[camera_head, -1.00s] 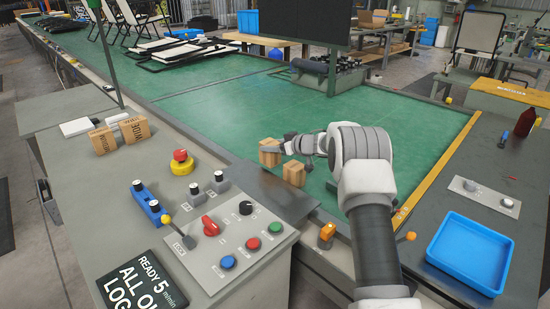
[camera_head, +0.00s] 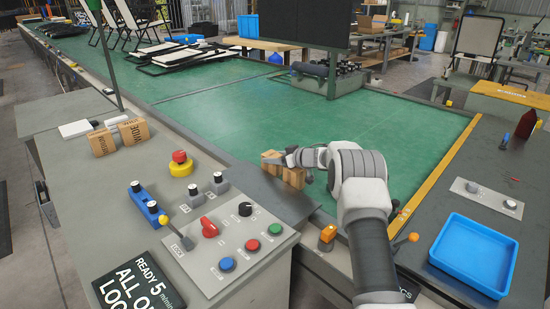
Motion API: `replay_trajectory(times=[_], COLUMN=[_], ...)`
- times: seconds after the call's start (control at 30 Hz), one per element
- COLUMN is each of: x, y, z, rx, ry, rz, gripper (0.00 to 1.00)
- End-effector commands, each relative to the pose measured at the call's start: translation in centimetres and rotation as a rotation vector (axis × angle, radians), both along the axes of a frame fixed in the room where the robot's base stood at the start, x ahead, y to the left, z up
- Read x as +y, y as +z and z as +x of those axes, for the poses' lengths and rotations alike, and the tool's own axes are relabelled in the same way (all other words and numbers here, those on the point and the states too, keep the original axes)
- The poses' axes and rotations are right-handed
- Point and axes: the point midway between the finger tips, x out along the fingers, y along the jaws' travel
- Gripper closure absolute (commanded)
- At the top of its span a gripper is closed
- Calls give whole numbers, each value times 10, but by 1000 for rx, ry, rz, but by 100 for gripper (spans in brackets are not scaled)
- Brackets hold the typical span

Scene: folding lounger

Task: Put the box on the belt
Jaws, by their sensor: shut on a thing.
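My gripper (camera_head: 283,159) is at the near end of the green belt (camera_head: 330,125), to the right of the control panel. It is shut on a small brown cardboard box (camera_head: 268,158), at the left of its fingers. A second brown box (camera_head: 294,178) is just below and to the right, close against the held one in the picture. My fingers partly hide both boxes. I cannot tell whether the held box touches the belt or the grey plate at its edge.
Two brown boxes (camera_head: 133,132) stand on the grey console at the left. The control panel (camera_head: 225,240) has buttons and a lever. A blue tray (camera_head: 472,254) and a dark red bottle (camera_head: 526,123) are at the right. A dark screen (camera_head: 305,22) stands over the belt.

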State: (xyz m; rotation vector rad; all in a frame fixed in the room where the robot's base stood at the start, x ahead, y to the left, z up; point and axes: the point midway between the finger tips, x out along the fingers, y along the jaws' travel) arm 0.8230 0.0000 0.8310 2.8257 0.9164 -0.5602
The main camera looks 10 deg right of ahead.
Motion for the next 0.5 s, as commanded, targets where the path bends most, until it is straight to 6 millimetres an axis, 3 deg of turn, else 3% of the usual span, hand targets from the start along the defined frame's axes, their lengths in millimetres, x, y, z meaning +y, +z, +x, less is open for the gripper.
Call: replay_trajectory(times=[0.03, 0.2, 0.5], x=[0, 0, 0], y=[-1, -1, 1], z=[0, 0, 0], rx=[0, 0, -1], ry=[0, 0, 0], rz=[0, 0, -1], gripper=[28, 2, 2])
